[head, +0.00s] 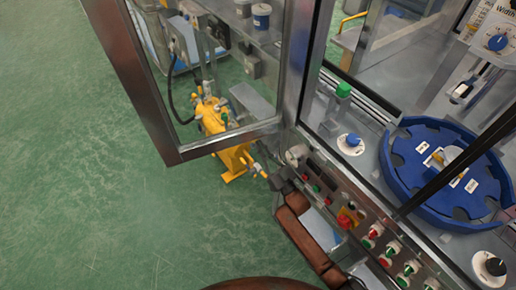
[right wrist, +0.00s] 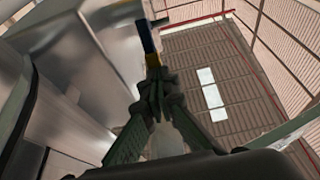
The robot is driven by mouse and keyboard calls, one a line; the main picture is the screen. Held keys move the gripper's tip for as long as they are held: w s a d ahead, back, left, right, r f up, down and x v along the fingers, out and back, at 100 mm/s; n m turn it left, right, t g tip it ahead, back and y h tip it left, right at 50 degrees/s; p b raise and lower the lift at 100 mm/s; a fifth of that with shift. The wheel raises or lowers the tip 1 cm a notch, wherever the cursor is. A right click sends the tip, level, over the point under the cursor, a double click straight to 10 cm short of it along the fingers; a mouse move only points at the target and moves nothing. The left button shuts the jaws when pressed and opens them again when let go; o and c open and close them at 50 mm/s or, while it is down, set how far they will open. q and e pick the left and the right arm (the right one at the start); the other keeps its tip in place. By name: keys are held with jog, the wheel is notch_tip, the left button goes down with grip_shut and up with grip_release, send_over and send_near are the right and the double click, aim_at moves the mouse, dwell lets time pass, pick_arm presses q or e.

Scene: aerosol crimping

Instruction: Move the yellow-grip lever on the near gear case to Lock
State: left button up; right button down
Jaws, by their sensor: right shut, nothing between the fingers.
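A bright yellow unit (head: 236,158) stands on the floor behind the open glazed door, and I cannot tell whether it is the gear case. A short yellow-tipped bar (head: 258,170) sticks out at its right, close to my right gripper (head: 279,182). I cannot tell whether this is the lever or whether they touch. No Lock marking is readable. In the right wrist view my right gripper (right wrist: 157,92) is shut and empty. A dark blue bar with a yellow end (right wrist: 151,45) shows just beyond its fingertips. My left gripper is not in view.
The metal-framed door (head: 150,100) hangs open left of the machine. A control panel (head: 350,220) with coloured buttons and a red-yellow switch is right of my arm. A blue round carrier (head: 400,170) sits on the machine top. Green floor (head: 80,200) at left is clear.

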jog(key=shift+w+a+r+p, duration=0.3)
jog(key=shift+w+a+r, duration=0.1)
jog(key=shift+w+r, duration=0.2)
jog(key=shift+w+a+r+p, duration=0.3)
jog(key=shift+w+a+r, duration=0.15)
jog(key=shift+w, duration=0.2)
jog(key=shift+x, duration=0.9)
jog(key=shift+w+a+f+b, duration=0.1)
jog(key=shift+w+a+b, duration=0.2)
jog(key=shift+w, duration=0.2)
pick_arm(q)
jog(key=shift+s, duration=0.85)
pick_arm(e)
jog(key=shift+w+a, duration=0.2)
jog(key=shift+w, duration=0.3)
jog(key=shift+s+f, duration=0.1)
jog(key=shift+s, duration=0.05)
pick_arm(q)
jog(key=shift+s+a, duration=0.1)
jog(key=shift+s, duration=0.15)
pick_arm(e)
jog(key=v, duration=1.1)
jog(key=shift+s+d, duration=0.2)
jog(key=shift+d, duration=0.05)
jog(key=shift+f, duration=0.15)
